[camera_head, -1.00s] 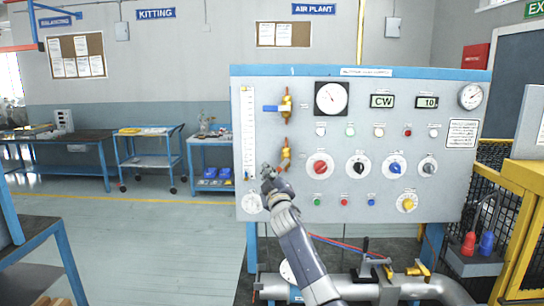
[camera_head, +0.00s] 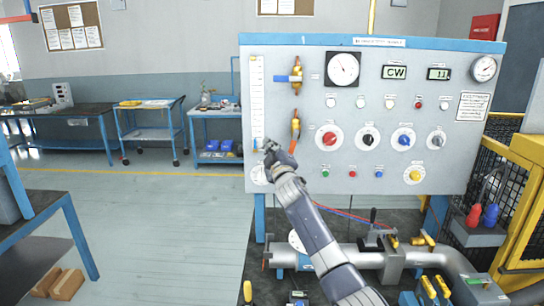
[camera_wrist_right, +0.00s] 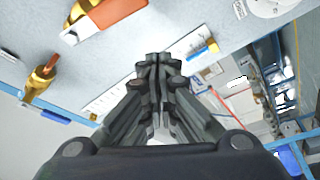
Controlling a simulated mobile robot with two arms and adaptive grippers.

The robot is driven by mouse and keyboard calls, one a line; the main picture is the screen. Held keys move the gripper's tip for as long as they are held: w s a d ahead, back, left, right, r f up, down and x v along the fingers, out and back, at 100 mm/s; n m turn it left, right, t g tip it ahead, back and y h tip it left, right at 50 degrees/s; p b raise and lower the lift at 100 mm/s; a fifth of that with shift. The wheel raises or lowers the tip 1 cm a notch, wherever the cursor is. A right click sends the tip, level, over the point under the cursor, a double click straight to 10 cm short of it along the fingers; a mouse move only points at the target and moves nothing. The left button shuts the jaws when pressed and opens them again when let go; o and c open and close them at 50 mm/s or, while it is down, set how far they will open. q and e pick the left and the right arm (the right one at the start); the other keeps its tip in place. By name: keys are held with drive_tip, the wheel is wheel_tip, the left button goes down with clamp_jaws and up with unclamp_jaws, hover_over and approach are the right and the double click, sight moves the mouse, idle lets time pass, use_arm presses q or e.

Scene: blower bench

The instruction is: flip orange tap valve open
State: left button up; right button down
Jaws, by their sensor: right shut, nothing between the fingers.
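The orange tap valve (camera_head: 296,128) is a brass body on the left part of the panel. Its orange handle (camera_head: 293,147) hangs down, tilted slightly left. The handle also shows at the top of the right wrist view (camera_wrist_right: 118,12). My right gripper (camera_head: 266,145) is shut and empty, just left of and about level with the handle's lower end, apparently apart from it. Its closed fingertips show in the right wrist view (camera_wrist_right: 157,58), below and right of the orange handle there. My left gripper is not in view.
A blue-handled tap valve (camera_head: 296,78) sits above the orange one. A tall white scale (camera_head: 257,95) is at the panel's left edge. Several knobs (camera_head: 368,138) lie to the right. Grey pipes (camera_head: 345,257) run below the panel. Left of the panel is open floor.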

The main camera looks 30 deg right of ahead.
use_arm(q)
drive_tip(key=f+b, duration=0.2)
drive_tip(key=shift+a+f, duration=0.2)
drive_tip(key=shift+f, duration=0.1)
use_arm(e)
drive_tip(key=r+v, duration=0.2)
drive_tip(key=v, duration=0.7)
drive_tip(key=shift+s+f, duration=0.5)
drive_tip(key=shift+s, duration=0.1)
drive_tip(key=shift+d, duration=0.15)
